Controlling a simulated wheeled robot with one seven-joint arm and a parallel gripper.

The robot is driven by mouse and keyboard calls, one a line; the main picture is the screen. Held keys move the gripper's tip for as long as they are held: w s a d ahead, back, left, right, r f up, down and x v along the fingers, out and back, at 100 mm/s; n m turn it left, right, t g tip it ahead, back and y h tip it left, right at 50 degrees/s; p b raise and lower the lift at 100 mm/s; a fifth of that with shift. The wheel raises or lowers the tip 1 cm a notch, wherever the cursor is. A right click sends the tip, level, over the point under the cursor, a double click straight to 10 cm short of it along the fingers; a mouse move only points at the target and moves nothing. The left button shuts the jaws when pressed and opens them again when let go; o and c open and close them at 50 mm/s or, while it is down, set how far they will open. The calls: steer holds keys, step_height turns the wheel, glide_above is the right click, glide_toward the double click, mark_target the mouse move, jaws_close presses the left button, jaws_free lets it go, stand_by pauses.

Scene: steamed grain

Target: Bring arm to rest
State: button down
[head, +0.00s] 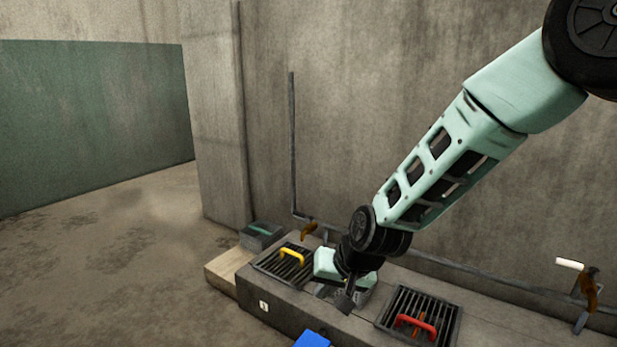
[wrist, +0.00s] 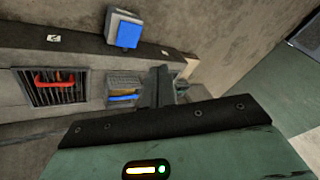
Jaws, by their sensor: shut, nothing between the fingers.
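My arm reaches down from the upper right in the head view. My gripper (head: 345,303) is shut and empty, low over the counter (head: 262,283). It is between a dark grate with a yellow handle (head: 292,255) and a dark grate with a red handle (head: 416,326). In the wrist view the dark fingers of my gripper (wrist: 158,84) are close together, with nothing seen between them. They partly hide the counter behind. The red handle also shows in the wrist view (wrist: 55,77), at the left.
A blue-faced box (wrist: 129,35) is on the counter's front. A blue handle (wrist: 123,98) lies near my fingers. A pipe (head: 480,280) with brown-handled valves (head: 589,288) runs along the wall. A teal-topped box (head: 262,232) is at the counter's left end. Floor is open at left.

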steer(key=s+d+r+n+g+h, duration=0.1)
steer(key=s+d+r+n, duration=0.2)
steer(key=s, duration=0.6)
steer(key=s+d+r+n+g+h, duration=0.2)
steer(key=s+d+r, duration=0.15)
steer(key=s, duration=0.65)
steer(key=s+d+r+n+g+h, duration=0.15)
steer(key=s+d, duration=0.25)
steer(key=s, duration=0.5)
step_height(320, 180, up, 34)
steer(key=p, duration=3.4)
steer(key=shift+s+d+r+n+y, duration=0.2)
steer(key=shift+s+n+y, duration=0.05)
steer(key=shift+n+y, duration=0.1)
steer(key=shift+t, duration=0.25)
